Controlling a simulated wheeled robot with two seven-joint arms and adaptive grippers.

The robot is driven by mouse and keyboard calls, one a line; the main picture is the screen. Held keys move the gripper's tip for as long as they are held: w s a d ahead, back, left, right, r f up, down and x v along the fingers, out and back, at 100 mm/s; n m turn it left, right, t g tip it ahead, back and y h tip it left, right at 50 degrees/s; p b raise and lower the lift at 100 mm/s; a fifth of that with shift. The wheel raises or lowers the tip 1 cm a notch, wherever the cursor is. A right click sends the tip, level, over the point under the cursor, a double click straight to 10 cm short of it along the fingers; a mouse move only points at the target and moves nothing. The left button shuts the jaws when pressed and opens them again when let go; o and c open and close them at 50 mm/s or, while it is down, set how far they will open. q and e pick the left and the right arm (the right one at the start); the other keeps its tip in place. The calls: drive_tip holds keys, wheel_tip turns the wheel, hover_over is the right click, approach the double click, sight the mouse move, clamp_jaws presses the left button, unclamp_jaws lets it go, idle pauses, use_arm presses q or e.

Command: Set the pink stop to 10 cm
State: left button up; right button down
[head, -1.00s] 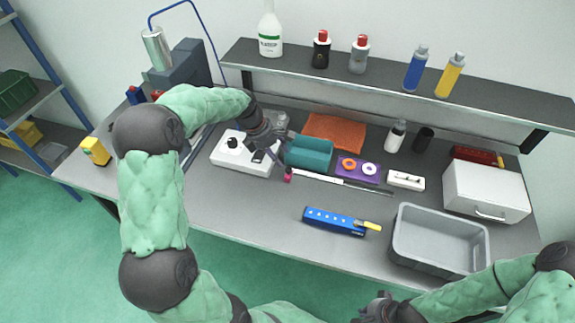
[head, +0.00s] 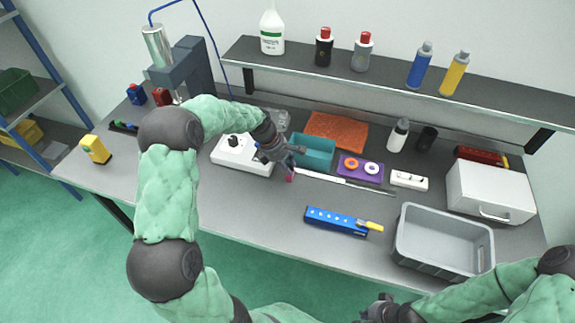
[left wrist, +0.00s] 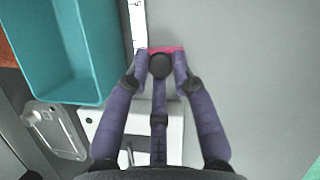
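The pink stop (head: 290,177) sits at the left end of a long, thin ruler (head: 340,182) on the bench. In the left wrist view the pink stop (left wrist: 166,49) shows just beyond my fingertips, partly covered by them. A strip of the ruler's marked scale (left wrist: 139,22) shows there too. My left gripper (head: 287,163) is right at the stop; in the wrist view its fingers (left wrist: 159,62) are apart, and I cannot tell whether they touch it. My right gripper (head: 376,309) is at the bottom edge, far from the ruler, and its fingers are unclear.
A teal bin (head: 316,151) stands close behind the stop, and a white device with a black knob (head: 238,155) is to the left. A purple holder (head: 360,169), a blue tool (head: 336,220) and a grey tub (head: 443,241) lie to the right.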

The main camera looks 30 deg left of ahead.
use_arm(q)
clamp_jaws()
drive_tip(key=d+p, duration=0.1)
drive_tip(key=d, duration=0.2)
drive_tip(key=w+d+p, duration=0.1)
drive_tip(key=d+p, duration=0.1)
drive_tip(key=d, duration=0.1)
drive_tip(key=w+d+p, duration=0.1)
drive_tip(key=d, duration=0.2)
drive_tip(key=shift+w+d+r, duration=0.15)
drive_tip(key=shift+w+d, duration=0.1)
drive_tip(key=shift+d, duration=0.15)
drive_tip(key=o, duration=0.8)
unclamp_jaws()
drive_tip(key=v, duration=1.2)
